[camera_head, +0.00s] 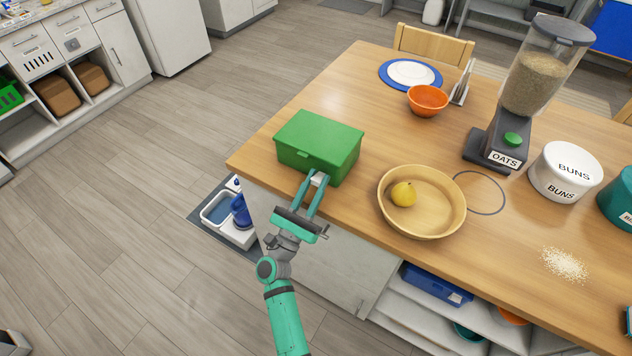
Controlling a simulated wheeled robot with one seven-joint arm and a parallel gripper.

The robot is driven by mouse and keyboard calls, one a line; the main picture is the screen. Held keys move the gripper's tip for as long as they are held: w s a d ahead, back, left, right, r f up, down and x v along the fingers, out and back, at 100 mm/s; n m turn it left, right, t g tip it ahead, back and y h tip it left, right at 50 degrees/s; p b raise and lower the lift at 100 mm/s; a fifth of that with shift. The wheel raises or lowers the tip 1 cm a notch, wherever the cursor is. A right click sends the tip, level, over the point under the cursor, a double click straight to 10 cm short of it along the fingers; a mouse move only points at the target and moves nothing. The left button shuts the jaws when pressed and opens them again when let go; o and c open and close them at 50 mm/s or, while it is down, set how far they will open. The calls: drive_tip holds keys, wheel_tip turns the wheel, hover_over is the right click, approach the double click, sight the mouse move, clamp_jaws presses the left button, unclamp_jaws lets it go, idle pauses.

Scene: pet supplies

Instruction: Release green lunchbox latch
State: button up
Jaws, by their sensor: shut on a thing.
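The green lunchbox (319,141) sits with its lid down near the left front corner of the wooden table. A small pale latch (318,178) shows on its front side. My gripper (317,180) reaches up to the lunchbox front from below, its two teal fingers on either side of the latch. It is shut on the latch. The fingertips partly cover the latch, so I cannot tell its exact position against the box.
A wooden bowl (437,222) with a yellow fruit (403,194) stands right of the lunchbox. An oats dispenser (538,80), a white buns canister (566,172) and an orange bowl (428,100) stand farther off. The table (331,91) behind the lunchbox is clear.

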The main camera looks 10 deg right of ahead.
idle(0.4)
drive_tip(key=o, duration=1.1)
drive_tip(key=shift+c, duration=0.2)
drive_tip(key=v, duration=1)
drive_tip(key=shift+s+a+f, duration=0.2)
drive_tip(key=shift+s+f, duration=0.05)
drive_tip(key=shift+f, duration=0.05)
